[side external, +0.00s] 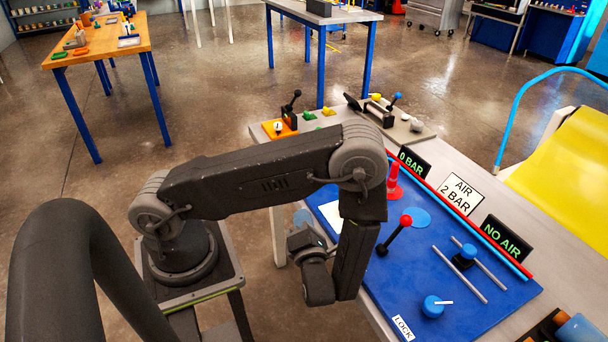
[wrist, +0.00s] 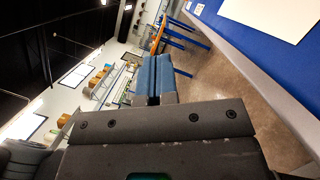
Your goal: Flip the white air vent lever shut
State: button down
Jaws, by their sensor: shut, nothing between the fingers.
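A small white lever (side external: 444,302) sticks out to the right from a round blue knob (side external: 432,309) near the front of the blue board (side external: 390,300). I take this as the air vent lever. In the side view my wrist hangs beside the board's left edge, well left of the lever, and the fingers cannot be made out clearly there. In the wrist view my gripper (wrist: 156,62) has its two blue-grey fingers together, with nothing between them. The fingers point away from the board, towards the room. The lever is not visible in the wrist view.
Signs reading 0 BAR, AIR 2 BAR and NO AIR (side external: 507,243) line the back. Two metal rods (side external: 460,275) lie beside the knob.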

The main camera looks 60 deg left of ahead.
jog(key=x, duration=0.4)
jog(key=w+x, duration=0.1)
jog(key=x, duration=0.3)
jog(key=r+x, duration=0.1)
jog(key=x, duration=0.3)
jog(key=shift+w+d, duration=0.35)
jog(key=shift+w+a+r, duration=0.15)
jog(key=shift+w+r, duration=0.05)
jog(key=shift+w, duration=0.1)
jog(key=shift+w+r+m, duration=0.2)
jog(key=shift+r+m, duration=0.05)
jog(key=shift+m, duration=0.15)
